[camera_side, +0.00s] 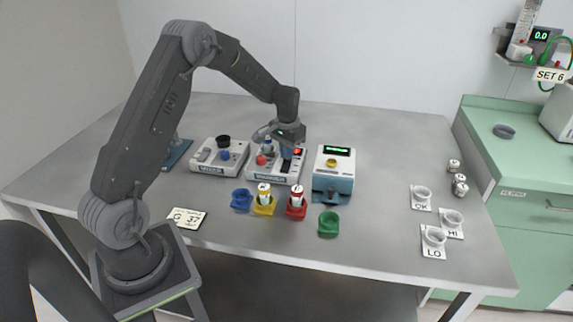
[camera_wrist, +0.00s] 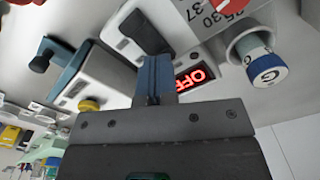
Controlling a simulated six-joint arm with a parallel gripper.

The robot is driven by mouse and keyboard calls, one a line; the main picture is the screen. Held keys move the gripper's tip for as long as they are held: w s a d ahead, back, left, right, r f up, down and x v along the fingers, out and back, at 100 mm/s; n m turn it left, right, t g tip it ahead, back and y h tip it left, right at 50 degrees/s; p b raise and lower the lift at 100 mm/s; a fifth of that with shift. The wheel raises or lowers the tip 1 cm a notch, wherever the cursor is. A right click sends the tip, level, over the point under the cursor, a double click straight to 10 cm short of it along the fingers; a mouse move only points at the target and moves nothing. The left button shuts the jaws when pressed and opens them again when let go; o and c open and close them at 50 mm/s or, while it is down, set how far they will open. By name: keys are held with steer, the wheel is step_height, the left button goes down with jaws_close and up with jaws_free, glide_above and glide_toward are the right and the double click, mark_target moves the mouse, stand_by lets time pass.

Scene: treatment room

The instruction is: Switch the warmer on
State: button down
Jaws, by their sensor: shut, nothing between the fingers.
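The warmer (camera_side: 258,174) is a white box with a dark panel on the table, in the middle of a row of devices. Its red display (camera_wrist: 193,79) reads OFF in the wrist view. A dark rocker-like switch (camera_wrist: 140,27) lies on its top, just beyond my fingertips. A dial with a red pointer and the numbers 30 and 37 shows at the top of the wrist view. My gripper (camera_side: 287,153) is shut and empty, with blue fingers pointing down over the warmer's top. The fingers partly hide the panel, and I cannot tell whether they touch the switch.
A blue-capped vial (camera_wrist: 265,72) stands upright close beside my fingers. A mixer-like device (camera_side: 207,155) is left of the warmer; a blue-white device (camera_side: 334,182) with a green display is right. Several coloured holders stand in front, including a green one (camera_side: 329,224).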

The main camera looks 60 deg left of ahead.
steer(key=shift+f, duration=0.65)
steer(key=shift+r, duration=3.55)
steer(key=shift+d+r, duration=0.1)
steer(key=s+d+r+t, duration=0.1)
steer(key=s+d+r, duration=0.3)
steer(key=d+r, duration=0.4)
steer(key=s+d+r+m+t, duration=0.1)
steer(key=s+d+r+t, duration=0.1)
steer(key=s+d, duration=0.5)
steer(key=s+d+r+m+t, duration=0.2)
steer(key=s+d+r, duration=0.3)
steer(key=s, duration=0.9)
steer(key=shift+s+d+r+t, duration=0.2)
steer(key=shift+s+d+t, duration=0.1)
steer(key=shift+d, duration=0.7)
